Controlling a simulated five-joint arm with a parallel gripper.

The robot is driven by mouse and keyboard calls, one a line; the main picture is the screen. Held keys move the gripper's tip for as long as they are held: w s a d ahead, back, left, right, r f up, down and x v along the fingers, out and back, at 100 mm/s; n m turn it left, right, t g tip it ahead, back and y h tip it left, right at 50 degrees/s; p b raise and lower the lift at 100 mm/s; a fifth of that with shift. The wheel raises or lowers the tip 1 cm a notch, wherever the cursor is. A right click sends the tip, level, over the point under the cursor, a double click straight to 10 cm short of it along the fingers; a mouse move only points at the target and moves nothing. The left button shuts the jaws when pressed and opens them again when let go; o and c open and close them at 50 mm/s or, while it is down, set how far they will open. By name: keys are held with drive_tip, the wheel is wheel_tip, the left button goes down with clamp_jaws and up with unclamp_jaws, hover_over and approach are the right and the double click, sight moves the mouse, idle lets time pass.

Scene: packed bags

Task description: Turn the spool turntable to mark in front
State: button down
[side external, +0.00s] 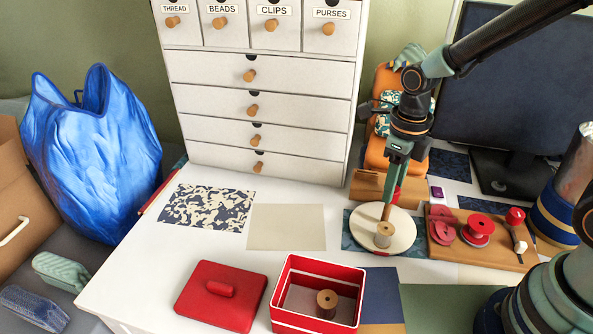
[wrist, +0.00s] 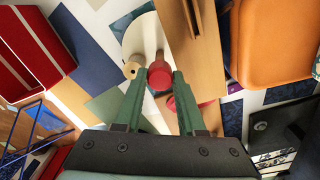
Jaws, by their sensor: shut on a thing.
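The spool turntable (side external: 402,232) is a round cream disc at the right of the table; part of it shows in the wrist view (wrist: 138,33). A wooden spool (side external: 384,236) stands near its front edge and also shows in the wrist view (wrist: 131,70). A red knob (wrist: 160,76) shows between my fingertips. My gripper (side external: 391,200) points down over the disc, with its fingers shut on the red knob. A slim wooden post shows beside the fingers.
A wooden board (side external: 465,254) with red spools lies right of the disc. An open red box (side external: 290,317) holding a wooden spool and a red lid (side external: 221,296) are in front. A white drawer cabinet (side external: 258,115) stands behind. A wooden block (side external: 370,188) is close behind the disc.

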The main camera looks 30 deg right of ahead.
drive_tip(key=shift+r, duration=0.1)
idle(0.3)
drive_tip(key=c, duration=0.5)
unclamp_jaws()
wheel_tip(320, 180, up, 12)
